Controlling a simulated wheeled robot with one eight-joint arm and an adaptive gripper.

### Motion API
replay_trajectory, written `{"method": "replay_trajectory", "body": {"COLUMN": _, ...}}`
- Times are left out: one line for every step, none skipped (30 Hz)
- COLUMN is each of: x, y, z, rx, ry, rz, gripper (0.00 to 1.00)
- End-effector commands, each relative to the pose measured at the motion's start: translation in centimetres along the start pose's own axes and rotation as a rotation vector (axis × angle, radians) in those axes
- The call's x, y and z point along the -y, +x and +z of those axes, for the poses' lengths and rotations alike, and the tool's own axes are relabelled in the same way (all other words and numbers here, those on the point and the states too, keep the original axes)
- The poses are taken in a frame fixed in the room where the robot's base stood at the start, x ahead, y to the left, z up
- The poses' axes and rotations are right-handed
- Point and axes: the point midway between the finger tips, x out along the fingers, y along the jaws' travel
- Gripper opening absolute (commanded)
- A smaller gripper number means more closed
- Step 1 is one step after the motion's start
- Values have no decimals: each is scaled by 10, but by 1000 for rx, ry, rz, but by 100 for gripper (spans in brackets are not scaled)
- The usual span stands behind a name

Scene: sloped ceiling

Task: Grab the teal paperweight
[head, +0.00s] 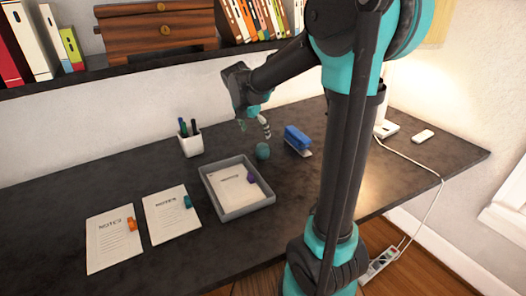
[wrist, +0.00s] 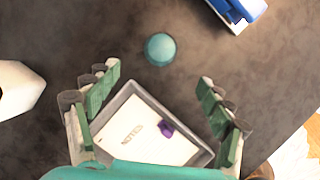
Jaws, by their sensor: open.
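The teal paperweight (head: 263,151) is a small round ball on the dark desk, between the grey tray and the blue stapler in the head view. In the wrist view the paperweight (wrist: 160,49) lies beyond the fingertips, near the middle of the gap between them. My gripper (wrist: 160,78) is open and empty, with its fingers spread wide. In the head view my gripper (head: 254,127) hangs above the desk, close to the paperweight and a little behind it. The fingers do not appear to touch it.
A grey tray (head: 245,208) with a notes sheet and purple clip sits in front of the paperweight. A blue stapler (head: 297,138) is to its right, a white pen cup (head: 190,146) to its left. Two notes sheets lie at left. A shelf (head: 140,71) runs above.

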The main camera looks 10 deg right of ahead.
Motion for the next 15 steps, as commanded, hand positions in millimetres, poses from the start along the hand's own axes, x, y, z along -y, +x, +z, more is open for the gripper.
{"method": "replay_trajectory", "body": {"x": 0, "y": 11, "z": 1, "rx": 0, "ry": 2, "rz": 0, "gripper": 80}}
{"method": "replay_trajectory", "body": {"x": 0, "y": 17, "z": 1, "rx": 0, "ry": 2, "rz": 0, "gripper": 80}}
{"method": "replay_trajectory", "body": {"x": 0, "y": 25, "z": 1, "rx": 0, "ry": 3, "rz": 0, "gripper": 80}}
{"method": "replay_trajectory", "body": {"x": 0, "y": 31, "z": 1, "rx": 0, "ry": 3, "rz": 0, "gripper": 80}}
{"method": "replay_trajectory", "body": {"x": 0, "y": 37, "z": 1, "rx": 0, "ry": 3, "rz": 0, "gripper": 80}}
{"method": "replay_trajectory", "body": {"x": 0, "y": 44, "z": 0, "rx": 0, "ry": 3, "rz": 0, "gripper": 80}}
{"method": "replay_trajectory", "body": {"x": 0, "y": 48, "z": 1, "rx": 0, "ry": 3, "rz": 1, "gripper": 80}}
{"method": "replay_trajectory", "body": {"x": 0, "y": 52, "z": 1, "rx": 0, "ry": 2, "rz": 1, "gripper": 80}}
{"method": "replay_trajectory", "body": {"x": 0, "y": 57, "z": 1, "rx": 0, "ry": 2, "rz": 1, "gripper": 80}}
{"method": "replay_trajectory", "body": {"x": 0, "y": 60, "z": 1, "rx": 0, "ry": 2, "rz": 1, "gripper": 80}}
{"method": "replay_trajectory", "body": {"x": 0, "y": 63, "z": 1, "rx": 0, "ry": 2, "rz": 1, "gripper": 80}}
{"method": "replay_trajectory", "body": {"x": 0, "y": 66, "z": 1, "rx": 0, "ry": 2, "rz": 1, "gripper": 80}}
{"method": "replay_trajectory", "body": {"x": 0, "y": 67, "z": 0, "rx": 0, "ry": 2, "rz": 1, "gripper": 80}}
{"method": "replay_trajectory", "body": {"x": 0, "y": 68, "z": 0, "rx": 0, "ry": 2, "rz": 1, "gripper": 80}}
{"method": "replay_trajectory", "body": {"x": 0, "y": 70, "z": 0, "rx": 0, "ry": 2, "rz": 1, "gripper": 80}}
